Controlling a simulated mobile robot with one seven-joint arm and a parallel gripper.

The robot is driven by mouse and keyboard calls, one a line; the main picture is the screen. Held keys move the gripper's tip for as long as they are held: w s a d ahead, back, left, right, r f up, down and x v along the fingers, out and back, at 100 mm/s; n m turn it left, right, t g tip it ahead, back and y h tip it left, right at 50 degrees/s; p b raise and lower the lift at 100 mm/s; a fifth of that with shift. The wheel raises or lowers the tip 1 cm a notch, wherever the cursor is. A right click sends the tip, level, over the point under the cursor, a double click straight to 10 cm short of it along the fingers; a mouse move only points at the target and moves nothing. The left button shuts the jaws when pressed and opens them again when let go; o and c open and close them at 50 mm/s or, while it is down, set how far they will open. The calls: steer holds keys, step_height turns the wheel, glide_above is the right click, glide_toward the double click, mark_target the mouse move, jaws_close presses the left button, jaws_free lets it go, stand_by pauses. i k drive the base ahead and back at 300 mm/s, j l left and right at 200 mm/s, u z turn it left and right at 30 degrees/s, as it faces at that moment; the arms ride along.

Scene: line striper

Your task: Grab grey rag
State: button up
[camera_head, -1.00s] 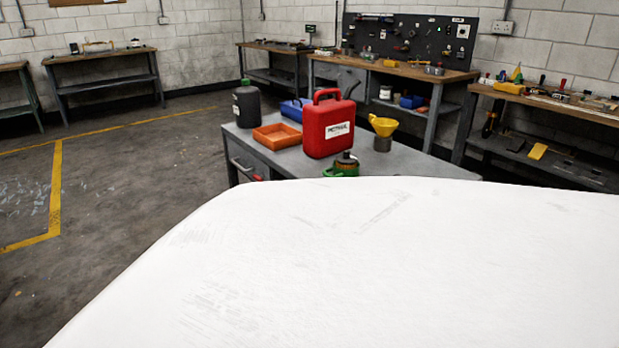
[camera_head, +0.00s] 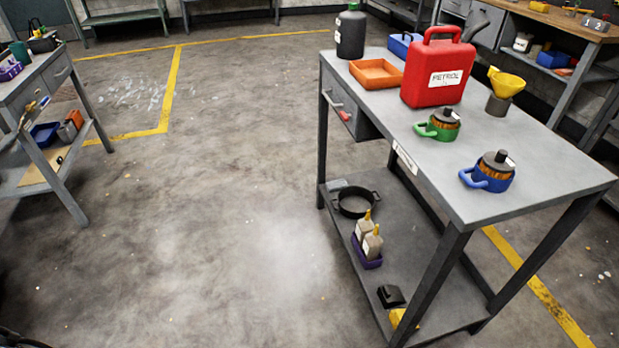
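I cannot make out a grey rag for certain in the head view. A small pale grey item (camera_head: 337,185) lies at the back of the workbench's lower shelf, beside a black pan (camera_head: 356,203); it is too small to tell whether it is cloth. The grey metal workbench (camera_head: 480,185) stands at the right. On its top are a red petrol can (camera_head: 437,78), an orange tray (camera_head: 376,73), a green-handled pot (camera_head: 439,126) and a blue-handled pot (camera_head: 489,172). My gripper is not in view.
The workbench's lower shelf also holds a purple caddy with bottles (camera_head: 367,249) and a black item (camera_head: 391,296). Another bench (camera_head: 45,165) stands at the left. The concrete floor (camera_head: 220,220) between the benches is clear.

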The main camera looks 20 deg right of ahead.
mark_target(338, 184)
steer(key=z, duration=0.75)
steer(key=i+j+z, duration=0.1)
steer(key=z, duration=0.35)
steer(key=i+j+z, duration=0.1)
steer(key=j+z, duration=0.25)
steer(key=z, duration=0.15)
steer(key=j+z, duration=0.45)
steer(key=j, duration=0.5)
steer(key=j+z, duration=0.2)
steer(key=j, duration=2.15)
steer(key=i+j, duration=0.35)
steer(key=i, duration=0.15)
steer(key=i+j, duration=0.25)
steer(key=i, duration=0.15)
